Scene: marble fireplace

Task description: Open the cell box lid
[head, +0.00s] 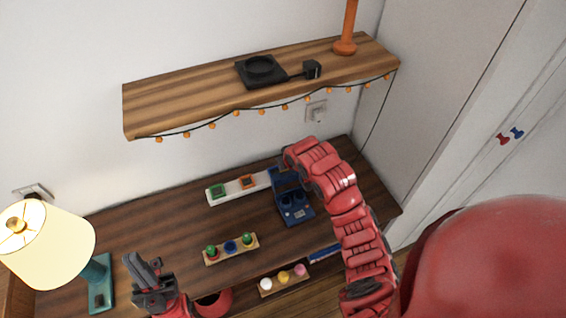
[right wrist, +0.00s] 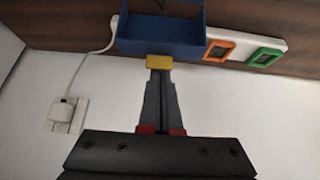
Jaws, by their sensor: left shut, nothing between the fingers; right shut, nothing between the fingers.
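The blue cell box (head: 296,214) stands on the dark wooden desk, with dark round wells in its open body. Its lid (head: 286,181) stands raised at the back of the box, partly hidden by my right arm. In the right wrist view the blue lid (right wrist: 160,46) has a yellow tab (right wrist: 159,62) at its edge. My right gripper (right wrist: 158,74) is shut and empty, its tips at the tab; I cannot tell whether they touch. In the head view this gripper is hidden behind its own arm. My left gripper (head: 142,268) is shut and empty over the desk's front left.
A lamp (head: 48,240) stands at far left. A shelf (head: 205,88) with hanging lights overhangs the desk.

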